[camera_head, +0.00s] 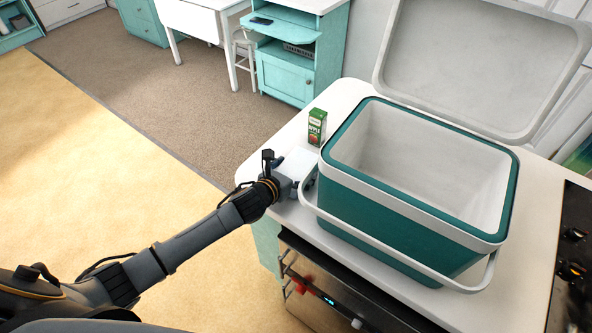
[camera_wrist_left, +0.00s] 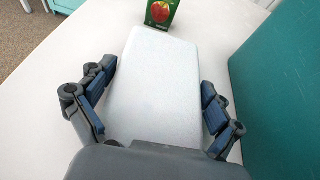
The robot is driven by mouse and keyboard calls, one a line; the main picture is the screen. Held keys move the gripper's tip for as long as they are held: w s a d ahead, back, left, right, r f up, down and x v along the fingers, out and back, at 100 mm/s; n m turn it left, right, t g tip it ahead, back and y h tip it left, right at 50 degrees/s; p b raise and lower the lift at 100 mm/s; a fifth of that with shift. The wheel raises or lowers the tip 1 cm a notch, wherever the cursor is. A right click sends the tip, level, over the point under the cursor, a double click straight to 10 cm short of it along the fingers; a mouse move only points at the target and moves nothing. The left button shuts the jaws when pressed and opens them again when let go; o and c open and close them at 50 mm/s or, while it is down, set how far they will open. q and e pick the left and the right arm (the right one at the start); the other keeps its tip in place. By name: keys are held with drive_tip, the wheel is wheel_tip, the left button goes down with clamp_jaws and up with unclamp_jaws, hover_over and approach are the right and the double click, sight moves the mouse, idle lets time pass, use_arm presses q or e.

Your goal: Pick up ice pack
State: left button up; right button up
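The ice pack (camera_wrist_left: 153,85) is a flat white block with rounded corners. In the left wrist view it lies between the two fingers of my left gripper (camera_wrist_left: 155,112). Narrow gaps show beside it, so the fingers look open around it and not pressed on it. In the head view the ice pack (camera_head: 297,162) lies on the white counter, left of the cooler, and my left gripper (camera_head: 297,180) reaches it from the left. The gripper's palm hides the ice pack's near end. My right gripper is in neither view.
An open teal cooler (camera_head: 400,225) with a white interior stands just right of my left gripper; its handle hangs low at the front. A green apple juice carton (camera_head: 317,127) stands behind the ice pack. A black cooktop (camera_head: 573,265) is at the right.

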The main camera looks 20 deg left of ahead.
use_arm(q)
drive_tip(key=c, duration=0.9)
drive_tip(key=shift+r, duration=0.1)
